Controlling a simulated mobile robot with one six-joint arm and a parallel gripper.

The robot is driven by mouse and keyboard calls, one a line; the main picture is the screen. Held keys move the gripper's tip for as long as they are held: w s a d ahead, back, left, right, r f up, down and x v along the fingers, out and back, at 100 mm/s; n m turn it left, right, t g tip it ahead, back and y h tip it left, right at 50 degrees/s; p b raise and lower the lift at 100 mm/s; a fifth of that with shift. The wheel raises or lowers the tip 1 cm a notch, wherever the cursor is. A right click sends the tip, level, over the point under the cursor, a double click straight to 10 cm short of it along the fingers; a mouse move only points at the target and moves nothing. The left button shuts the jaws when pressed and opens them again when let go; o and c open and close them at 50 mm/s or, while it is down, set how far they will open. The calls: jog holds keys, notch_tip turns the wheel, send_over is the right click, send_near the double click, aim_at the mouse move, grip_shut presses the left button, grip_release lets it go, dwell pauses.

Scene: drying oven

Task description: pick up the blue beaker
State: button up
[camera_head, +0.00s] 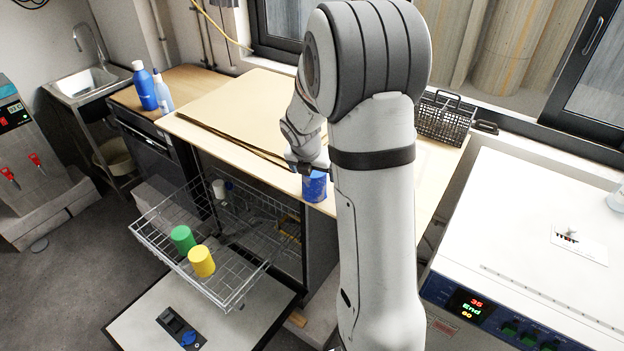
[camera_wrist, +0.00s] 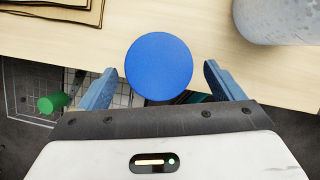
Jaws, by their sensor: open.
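The blue beaker (camera_head: 315,187) stands on the wooden counter near its front edge, partly hidden by my arm in the head view. In the wrist view the round blue face of the beaker (camera_wrist: 158,66) lies between the two fingers. My gripper (camera_wrist: 165,88) is open, with one blue finger to the left of the beaker and one to the right, and a visible gap on each side. In the head view my gripper (camera_head: 310,168) is beside the upper part of the beaker, mostly hidden by the arm.
Below the counter, an open wire rack (camera_head: 218,282) holds a green beaker (camera_head: 183,239) and a yellow beaker (camera_head: 202,261). Flat brown boards (camera_head: 250,112) lie on the counter. A black wire basket (camera_head: 443,122) stands at the back right. A white oven (camera_head: 530,240) is at right.

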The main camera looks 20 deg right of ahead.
jog(key=x, duration=0.5)
jog(key=shift+w+f, duration=0.1)
